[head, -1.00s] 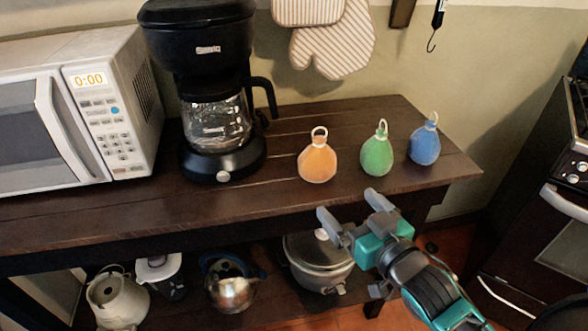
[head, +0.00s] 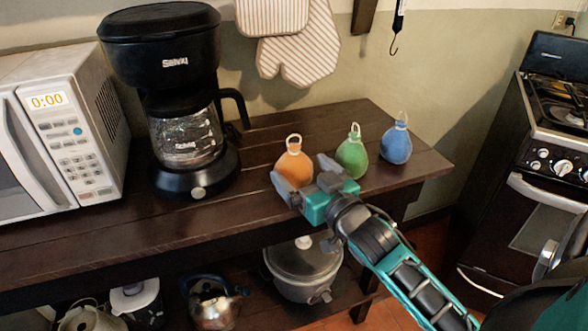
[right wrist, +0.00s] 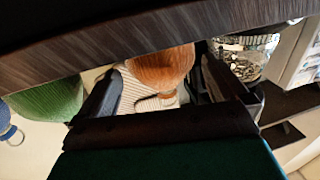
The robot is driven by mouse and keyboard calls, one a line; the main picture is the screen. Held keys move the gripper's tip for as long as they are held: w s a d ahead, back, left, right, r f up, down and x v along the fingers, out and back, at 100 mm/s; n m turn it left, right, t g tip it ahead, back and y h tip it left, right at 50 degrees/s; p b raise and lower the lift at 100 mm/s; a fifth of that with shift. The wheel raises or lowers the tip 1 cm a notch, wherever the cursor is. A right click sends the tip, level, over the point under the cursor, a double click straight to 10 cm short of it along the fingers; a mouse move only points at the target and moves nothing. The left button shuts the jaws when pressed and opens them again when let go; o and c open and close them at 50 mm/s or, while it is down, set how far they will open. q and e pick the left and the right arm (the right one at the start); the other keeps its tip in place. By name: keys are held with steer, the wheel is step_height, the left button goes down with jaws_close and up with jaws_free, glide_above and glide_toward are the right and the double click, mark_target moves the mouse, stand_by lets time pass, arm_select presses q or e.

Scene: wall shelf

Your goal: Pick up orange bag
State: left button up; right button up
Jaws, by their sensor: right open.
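The orange bag (head: 294,162) stands upright on the dark wooden shelf, with a pale loop on top. My right gripper (head: 302,178) is open at the shelf's front edge, just in front of the bag, and hides part of its lower body. In the right wrist view, which looks upside down, the orange bag (right wrist: 160,68) shows between the two open fingers (right wrist: 158,88). I cannot tell whether a finger touches it. My left gripper is not in view.
A green bag (head: 351,155) stands close to the right, and a blue bag (head: 396,145) farther right. A coffee maker (head: 185,185) and a microwave (head: 60,150) stand left on the shelf (head: 130,225). Pots sit below; a stove (head: 560,130) is at the right.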

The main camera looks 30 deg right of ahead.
mark_target(289, 160)
steer(key=shift+w+f, duration=0.1)
steer(key=shift+w, duration=2.5)
steer(key=shift+c, duration=0.2)
steer(key=c, duration=1.2)
